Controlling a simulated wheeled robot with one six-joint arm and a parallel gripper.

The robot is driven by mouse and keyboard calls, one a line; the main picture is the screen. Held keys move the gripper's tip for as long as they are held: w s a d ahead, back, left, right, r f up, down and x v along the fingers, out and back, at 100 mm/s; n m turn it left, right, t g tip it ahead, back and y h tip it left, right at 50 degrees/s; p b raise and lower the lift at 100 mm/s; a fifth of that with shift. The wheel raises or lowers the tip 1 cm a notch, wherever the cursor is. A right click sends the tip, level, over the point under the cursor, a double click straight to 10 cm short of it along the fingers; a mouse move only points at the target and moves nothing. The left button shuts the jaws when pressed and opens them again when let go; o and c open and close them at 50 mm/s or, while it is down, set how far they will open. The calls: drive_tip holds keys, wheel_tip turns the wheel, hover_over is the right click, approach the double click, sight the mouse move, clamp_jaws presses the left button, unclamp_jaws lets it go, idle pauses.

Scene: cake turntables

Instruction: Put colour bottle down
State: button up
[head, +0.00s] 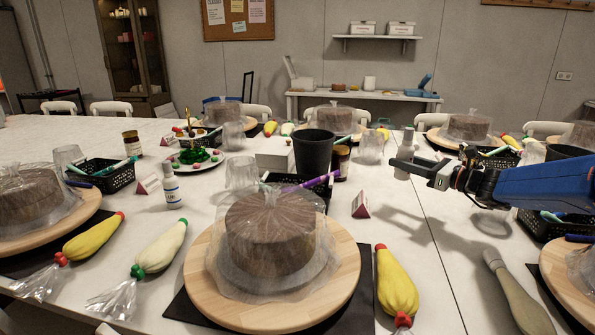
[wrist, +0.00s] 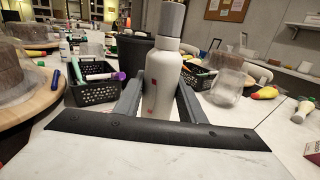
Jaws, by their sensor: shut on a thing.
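My gripper (head: 420,168) is shut on the colour bottle (head: 405,147), a white bottle with a grey cap. It is held upright, and the arm's shadow falls on the table apart from it, so it appears raised above the white table (head: 420,265). In the wrist view the bottle (wrist: 162,78) stands between the two fingers (wrist: 160,105), with a small red mark on its side. A similar white bottle (head: 171,187) stands on the table at the left.
A black cup (head: 313,152), a black basket (head: 105,172) and a red-white card (head: 360,205) stand nearby. The table right of the card is clear.

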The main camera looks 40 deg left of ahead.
drive_tip(key=shift+f, duration=5)
drive_tip(key=shift+f, duration=0.1)
drive_tip(key=o, duration=1.1)
drive_tip(key=shift+s+d, duration=0.15)
drive_tip(key=shift+d, duration=3.65)
